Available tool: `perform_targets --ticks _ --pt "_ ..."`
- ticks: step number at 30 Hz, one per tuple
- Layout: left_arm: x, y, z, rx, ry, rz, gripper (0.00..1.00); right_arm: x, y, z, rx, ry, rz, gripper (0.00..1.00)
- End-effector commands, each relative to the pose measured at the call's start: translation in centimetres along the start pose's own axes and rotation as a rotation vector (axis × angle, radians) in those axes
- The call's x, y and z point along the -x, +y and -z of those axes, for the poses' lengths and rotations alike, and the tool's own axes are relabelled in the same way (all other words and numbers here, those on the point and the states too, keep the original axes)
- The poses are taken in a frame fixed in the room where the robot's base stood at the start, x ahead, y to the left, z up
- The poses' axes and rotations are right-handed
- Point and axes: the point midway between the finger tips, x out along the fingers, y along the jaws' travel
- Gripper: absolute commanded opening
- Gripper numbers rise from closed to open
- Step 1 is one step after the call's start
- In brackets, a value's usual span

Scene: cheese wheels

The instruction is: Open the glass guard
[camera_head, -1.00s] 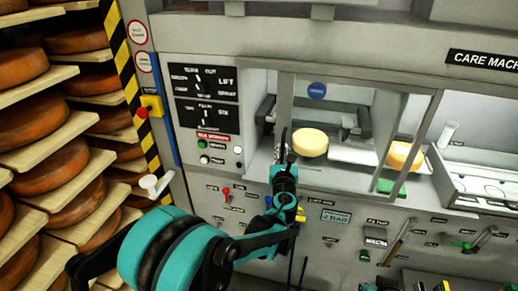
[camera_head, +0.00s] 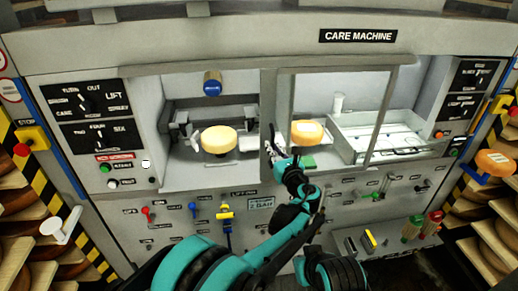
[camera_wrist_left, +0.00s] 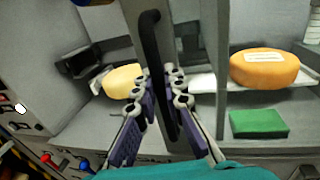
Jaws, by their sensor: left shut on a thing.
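The glass guard (camera_head: 276,100) is a clear panel in a grey frame at the middle of the machine front. Its black handle (camera_wrist_left: 152,40) stands upright in the left wrist view. My left gripper (camera_head: 272,152) is at the handle on the guard's left edge. In the left wrist view the gripper (camera_wrist_left: 160,88) has its purple-padded fingers on both sides of the handle, shut on it. The bay left of the guard is uncovered, with a pale yellow cheese wheel (camera_head: 215,140) in it. My right gripper is not in view.
An orange-yellow cheese wheel (camera_head: 307,132) and a green block (camera_wrist_left: 258,123) are behind the glass. A blue cylinder (camera_head: 212,84) hangs in the left bay. Levers and knobs line the panel below, including a yellow one (camera_head: 226,212). Cheese shelves stand at both sides.

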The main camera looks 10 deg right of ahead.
Motion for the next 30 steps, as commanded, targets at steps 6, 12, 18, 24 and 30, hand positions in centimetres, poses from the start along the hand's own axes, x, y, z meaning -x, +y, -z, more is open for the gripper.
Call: perform_targets --ticks 6,12,18,24,30 --pt "0.1 -0.7 0.0 0.0 -0.001 0.001 0.0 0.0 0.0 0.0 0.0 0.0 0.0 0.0" --pt "0.1 -0.7 -0.1 -0.001 -0.001 0.001 0.0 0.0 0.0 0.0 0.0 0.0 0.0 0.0" --pt "0.1 -0.6 -0.1 0.0 -0.001 0.0 0.32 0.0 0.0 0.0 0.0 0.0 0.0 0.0" --pt "0.1 -0.6 0.0 0.0 -0.001 0.0 0.32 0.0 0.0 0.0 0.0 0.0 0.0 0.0" --pt "0.1 -0.6 -1.4 0.0 -0.001 0.0 0.32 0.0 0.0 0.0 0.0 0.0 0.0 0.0"
